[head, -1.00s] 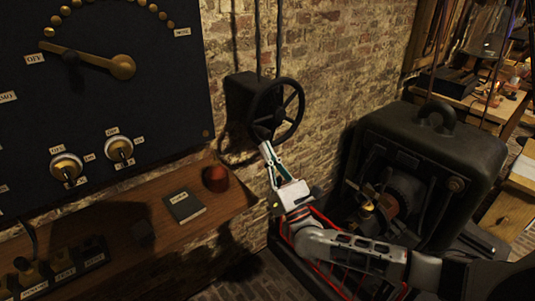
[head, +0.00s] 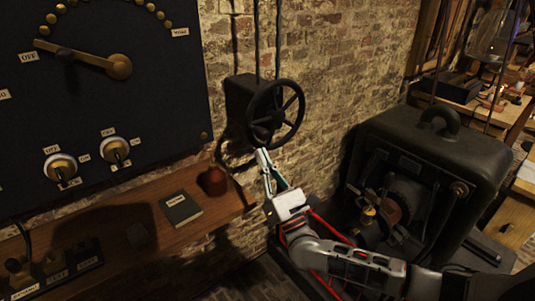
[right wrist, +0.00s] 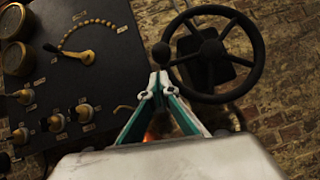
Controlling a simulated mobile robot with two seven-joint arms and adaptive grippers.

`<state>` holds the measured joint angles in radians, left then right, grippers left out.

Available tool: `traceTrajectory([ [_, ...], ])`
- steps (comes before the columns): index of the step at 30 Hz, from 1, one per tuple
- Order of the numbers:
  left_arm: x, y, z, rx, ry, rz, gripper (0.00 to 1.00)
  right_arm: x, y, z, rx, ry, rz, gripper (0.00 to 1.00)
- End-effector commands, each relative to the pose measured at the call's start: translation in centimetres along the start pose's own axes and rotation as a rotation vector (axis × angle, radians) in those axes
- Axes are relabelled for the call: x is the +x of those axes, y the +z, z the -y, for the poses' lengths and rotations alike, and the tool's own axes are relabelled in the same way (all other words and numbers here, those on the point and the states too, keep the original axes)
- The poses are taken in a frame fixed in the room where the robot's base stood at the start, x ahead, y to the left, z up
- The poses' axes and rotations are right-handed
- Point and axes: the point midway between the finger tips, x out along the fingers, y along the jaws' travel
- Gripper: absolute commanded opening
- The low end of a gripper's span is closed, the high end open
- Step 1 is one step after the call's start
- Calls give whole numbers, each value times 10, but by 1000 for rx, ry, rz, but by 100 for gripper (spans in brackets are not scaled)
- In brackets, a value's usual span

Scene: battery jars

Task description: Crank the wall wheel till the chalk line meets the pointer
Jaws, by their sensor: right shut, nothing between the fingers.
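The wall wheel (head: 297,120) is a dark spoked handwheel on a black box mounted on the brick wall. In the right wrist view the wheel (right wrist: 259,55) carries a round knob (right wrist: 161,52) at the left of its rim. My right gripper (head: 262,153) is shut and empty, just below the wheel's lower rim. In the right wrist view its fingertips (right wrist: 158,76) meet just under the knob; I cannot tell whether they touch it. I cannot make out a chalk line or a pointer at the wheel. My left gripper is not in view.
A dark panel (head: 120,105) with a dial lever and switches fills the left. Below it, a wooden shelf (head: 228,208) holds a dark booklet (head: 181,209) and a reddish pot (head: 214,181). A large dark machine (head: 440,150) stands right of the wheel, close to my right arm.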

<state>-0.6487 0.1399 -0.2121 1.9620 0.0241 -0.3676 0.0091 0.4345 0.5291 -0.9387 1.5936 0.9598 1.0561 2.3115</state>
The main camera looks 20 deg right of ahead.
Motion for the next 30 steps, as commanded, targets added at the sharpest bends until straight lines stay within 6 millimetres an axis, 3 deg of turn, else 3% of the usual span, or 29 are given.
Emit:
traceTrajectory([
  [1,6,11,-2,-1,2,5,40,-10,-12,-4,4,-3,-4,0],
  [3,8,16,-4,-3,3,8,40,-22,-17,-8,1,-3,-7,0],
  [9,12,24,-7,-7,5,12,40,-65,-13,-11,1,-3,-6,0],
  [15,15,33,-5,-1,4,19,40,-96,-12,-14,0,-3,-4,0],
  [21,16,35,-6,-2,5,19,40,-108,-10,-15,-1,-2,-1,0],
  [30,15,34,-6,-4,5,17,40,-109,-10,-15,-1,-2,-1,0],
])
